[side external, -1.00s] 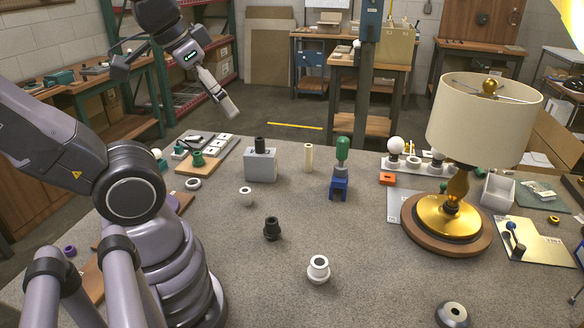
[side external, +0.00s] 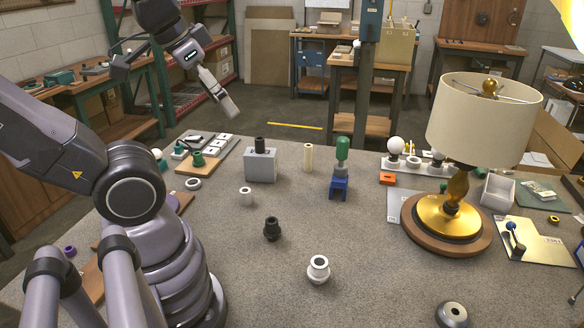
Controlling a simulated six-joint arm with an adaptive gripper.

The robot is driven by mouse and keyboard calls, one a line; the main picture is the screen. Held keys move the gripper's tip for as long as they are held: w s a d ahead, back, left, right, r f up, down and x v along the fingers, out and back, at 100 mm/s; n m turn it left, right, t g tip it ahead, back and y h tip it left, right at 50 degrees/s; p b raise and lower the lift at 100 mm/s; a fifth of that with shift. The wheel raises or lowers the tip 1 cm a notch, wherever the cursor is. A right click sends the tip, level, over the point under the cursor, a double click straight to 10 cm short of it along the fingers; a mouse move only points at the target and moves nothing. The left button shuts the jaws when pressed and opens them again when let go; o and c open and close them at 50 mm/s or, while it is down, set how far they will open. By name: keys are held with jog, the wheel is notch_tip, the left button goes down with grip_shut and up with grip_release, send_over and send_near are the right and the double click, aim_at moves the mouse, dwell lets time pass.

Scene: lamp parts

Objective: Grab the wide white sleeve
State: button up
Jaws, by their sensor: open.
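A wide white sleeve (side external: 318,274) stands upright on the grey table near the front middle, its dark round opening facing up. A smaller white sleeve (side external: 245,198) stands further back and left. My gripper (side external: 222,107) is at the upper left, high above the table's back-left side. It is open and well apart from both white sleeves. The view is too small to show the fingertips clearly.
A black sleeve (side external: 272,229) stands left of the wide sleeve. A grey cone-shaped part (side external: 453,315) is at the front right. A lamp (side external: 448,215) stands at right; a blue stand (side external: 339,188) is further back. The table around the wide sleeve is clear.

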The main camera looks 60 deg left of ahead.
jog(key=shift+w, duration=0.1)
jog(key=w+a+f+m+g+y, duration=0.2)
jog(key=w+a+f+g+y, duration=0.15)
jog(key=w+f+g, duration=0.35)
jog(key=w+a+f+m+g+y, duration=0.25)
jog(key=w+a+f+g, duration=0.2)
jog(key=w, duration=0.55)
jog(key=a+f+m+g+y, duration=0.1)
jog(key=a+f+m+y, duration=0.1)
jog(key=f, duration=0.7)
jog(key=w+a+f+m+g+y, duration=0.1)
jog(key=a+f+m+y, duration=0.2)
jog(key=f, duration=0.6)
jog(key=w+a+f+m+g+y, duration=0.1)
jog(key=f+y, duration=0.3)
jog(key=f, duration=0.5)
jog(key=shift+a+m, duration=0.65)
jog(key=shift+s+a+f+y, duration=0.15)
jog(key=shift+s+y, duration=0.05)
jog(key=shift+y, duration=0.1)
send_near(245, 190)
jog(key=x, duration=0.4)
jog(key=shift+s+f, duration=0.1)
jog(key=shift+s, duration=0.2)
jog(key=shift+x, duration=2.75)
jog(key=shift+w+a, duration=0.1)
jog(key=shift+w, duration=0.1)
